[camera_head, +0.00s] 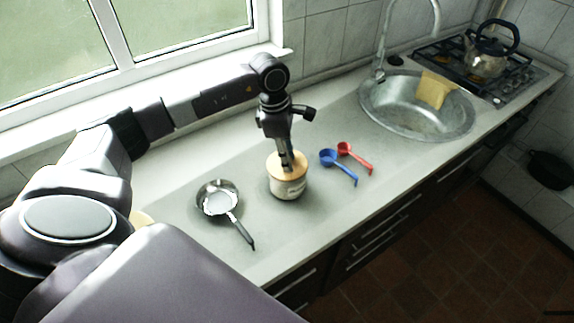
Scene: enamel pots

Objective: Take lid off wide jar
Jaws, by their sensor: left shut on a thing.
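The wide jar (289,188) stands upright on the counter, a pale jar with dark lettering on its front. Its tan lid (276,168) is seated on top. My left gripper (287,165) points down from above and is shut at the middle of the lid, where its fingers hide whatever they grip, likely the lid's knob. I see no clear gap between lid and jar. My right gripper is not in the picture.
A small steel pan (217,198) lies left of the jar. A blue scoop (339,166) and a red scoop (355,157) lie to the right. Farther right are the sink (417,120) with a yellow cloth (434,89), and a kettle (487,62) on the stove.

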